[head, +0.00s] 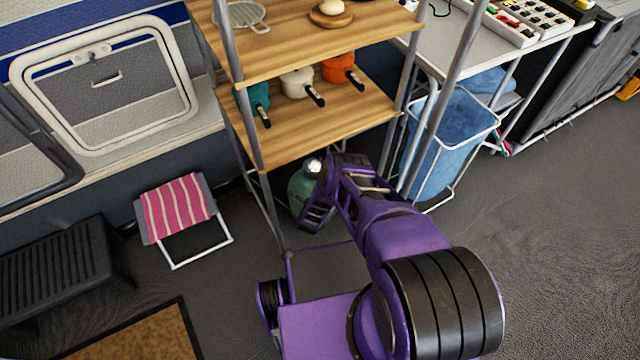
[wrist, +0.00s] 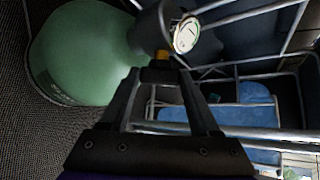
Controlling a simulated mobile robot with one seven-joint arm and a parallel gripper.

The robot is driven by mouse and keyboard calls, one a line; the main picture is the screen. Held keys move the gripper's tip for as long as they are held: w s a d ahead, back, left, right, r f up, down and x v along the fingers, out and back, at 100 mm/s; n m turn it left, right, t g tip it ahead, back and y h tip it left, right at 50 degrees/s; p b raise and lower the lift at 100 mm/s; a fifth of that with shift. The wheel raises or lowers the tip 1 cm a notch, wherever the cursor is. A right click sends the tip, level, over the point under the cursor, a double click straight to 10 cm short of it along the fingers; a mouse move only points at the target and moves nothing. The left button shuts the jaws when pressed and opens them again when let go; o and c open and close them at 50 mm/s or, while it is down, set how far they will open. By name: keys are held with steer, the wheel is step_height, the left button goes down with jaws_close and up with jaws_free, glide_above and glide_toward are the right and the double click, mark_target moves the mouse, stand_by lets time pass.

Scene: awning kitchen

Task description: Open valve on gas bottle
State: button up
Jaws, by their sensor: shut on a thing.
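The green gas bottle (head: 301,188) stands on the floor under the wooden shelf unit, partly hidden by my purple arm. Its round green body (wrist: 85,50) fills the upper left of the wrist view. A dark valve fitting with a pale round gauge (wrist: 186,34) sits at the bottle's top, with a small yellow-orange part (wrist: 162,54) below it. My gripper (wrist: 160,72) has its fingertips at this fitting, shut on the valve. The exact contact is dark and partly hidden by the fingers.
The wooden shelf unit (head: 330,125) rises over the bottle, with metal posts close to my arm. A blue-lined bin (head: 450,140) stands to the right. A pink striped stool (head: 178,207) is to the left. Grey floor (head: 560,230) is clear at right.

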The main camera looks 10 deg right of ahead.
stand_by(0.3)
steer(key=o, duration=1.4)
steer(key=shift+c, duration=0.2)
